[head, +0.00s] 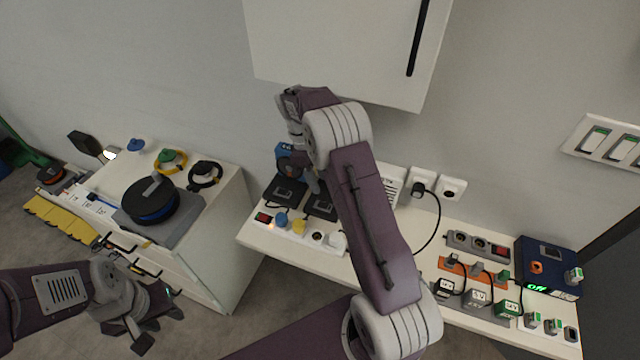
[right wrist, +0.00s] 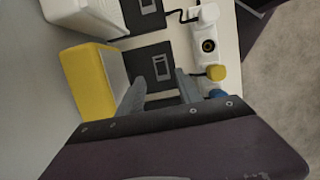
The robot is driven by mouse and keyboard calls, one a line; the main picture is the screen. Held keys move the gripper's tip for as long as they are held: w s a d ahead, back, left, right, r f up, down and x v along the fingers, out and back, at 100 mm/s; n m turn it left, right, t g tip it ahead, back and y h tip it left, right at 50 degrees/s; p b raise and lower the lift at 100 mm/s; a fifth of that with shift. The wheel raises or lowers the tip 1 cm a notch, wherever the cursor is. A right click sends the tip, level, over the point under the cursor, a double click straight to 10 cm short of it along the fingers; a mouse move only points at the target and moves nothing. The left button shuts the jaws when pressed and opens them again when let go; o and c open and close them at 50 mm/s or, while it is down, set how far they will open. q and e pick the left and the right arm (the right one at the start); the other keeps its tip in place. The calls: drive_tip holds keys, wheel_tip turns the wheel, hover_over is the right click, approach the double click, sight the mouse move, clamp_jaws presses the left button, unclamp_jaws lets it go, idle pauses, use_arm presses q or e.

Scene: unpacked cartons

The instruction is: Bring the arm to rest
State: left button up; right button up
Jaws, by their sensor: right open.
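My right arm (head: 375,225) reaches over the middle bench. Its gripper (head: 312,183) is above the dark pads and partly hidden by the wrist. In the right wrist view my right gripper (right wrist: 160,92) is open, with nothing seen between its fingers. They are close over a dark pad (right wrist: 158,74), beside a yellow block (right wrist: 98,82); I cannot tell whether they touch anything. My left gripper (head: 155,322) hangs at the lower left, in front of the left cabinet, with its fingers apart and empty.
A power strip (head: 298,235) with plugs lies along the bench's front edge. A white wall cabinet (head: 340,45) hangs just above my right arm. Adapters (head: 475,298) and a blue box (head: 547,268) are at right. A cable reel (head: 150,200) sits on the left cabinet.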

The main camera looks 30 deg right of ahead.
idle(0.3)
drive_tip(key=s+a+r+t, duration=0.1)
drive_tip(key=s+a+r, duration=0.4)
drive_tip(key=r, duration=0.3)
drive_tip(key=s+a+f+m+t+y, duration=0.1)
drive_tip(key=s+a+f+m, duration=0.1)
drive_tip(key=s, duration=0.5)
drive_tip(key=s+a+f+m+t+y, duration=0.1)
drive_tip(key=s+a+f+m, duration=0.2)
drive_tip(key=s+f+m, duration=0.2)
drive_tip(key=s+m, duration=0.1)
drive_tip(key=s, duration=0.1)
drive_tip(key=shift+s+f, duration=0.25)
drive_tip(key=shift+s, duration=0.1)
drive_tip(key=shift+s, duration=0.15)
